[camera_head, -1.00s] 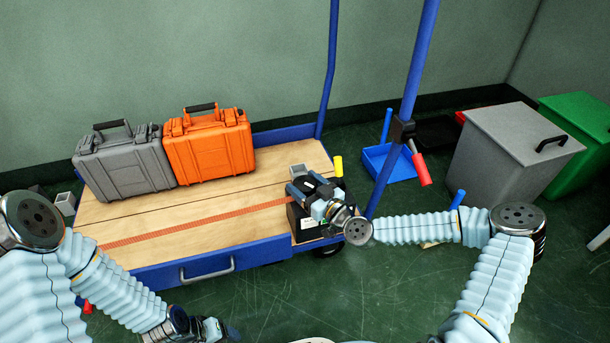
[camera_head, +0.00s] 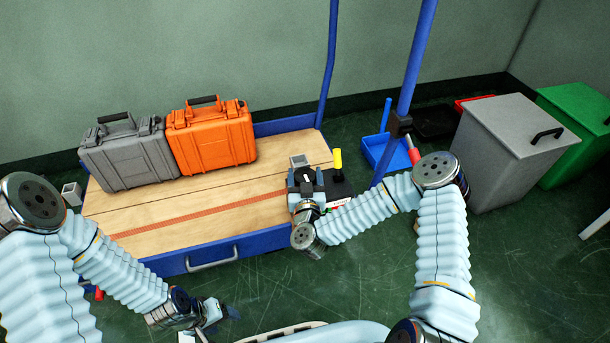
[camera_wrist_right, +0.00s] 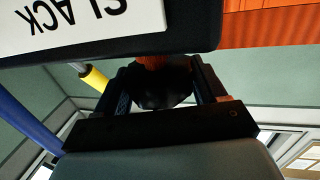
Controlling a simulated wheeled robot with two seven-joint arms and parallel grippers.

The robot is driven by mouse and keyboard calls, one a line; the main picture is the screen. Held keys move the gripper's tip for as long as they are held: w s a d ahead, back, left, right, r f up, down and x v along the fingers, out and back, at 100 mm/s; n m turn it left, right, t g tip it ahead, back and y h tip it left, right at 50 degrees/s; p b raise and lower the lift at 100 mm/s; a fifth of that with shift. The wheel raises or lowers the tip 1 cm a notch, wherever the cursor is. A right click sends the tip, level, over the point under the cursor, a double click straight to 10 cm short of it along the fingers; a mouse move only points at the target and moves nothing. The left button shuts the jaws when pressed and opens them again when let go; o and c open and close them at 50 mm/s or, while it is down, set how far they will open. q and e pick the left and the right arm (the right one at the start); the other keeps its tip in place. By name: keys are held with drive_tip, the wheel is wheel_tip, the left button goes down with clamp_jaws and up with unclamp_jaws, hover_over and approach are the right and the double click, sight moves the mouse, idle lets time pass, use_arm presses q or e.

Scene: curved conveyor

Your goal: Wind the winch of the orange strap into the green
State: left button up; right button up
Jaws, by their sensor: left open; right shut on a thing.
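The orange strap (camera_head: 215,210) lies flat across the wooden deck of the blue trolley and runs to a dark winch box (camera_head: 341,189) at its right end. My right gripper (camera_head: 305,178) is over the winch, pointing towards the back of the trolley. In the right wrist view it is shut on a dark round knob (camera_wrist_right: 163,92), with orange behind it. A white label reading SLACK (camera_wrist_right: 90,20) shows on a dark panel there. A yellow handle (camera_head: 337,160) stands beside the gripper. Any green mark is too small to tell. My left gripper (camera_head: 222,312) is open and empty, low in front of the trolley.
A grey case (camera_head: 128,155) and an orange case (camera_head: 212,140) stand at the back left of the deck. A blue post (camera_head: 408,80) rises right of the winch. A blue dustpan (camera_head: 377,150), grey bin (camera_head: 510,150) and green bin (camera_head: 580,120) stand further right.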

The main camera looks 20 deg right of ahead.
drive_tip(key=shift+w+r, duration=0.1)
idle(0.3)
drive_tip(key=o, duration=1)
drive_tip(key=shift+c, duration=0.2)
drive_tip(key=v, duration=1.4)
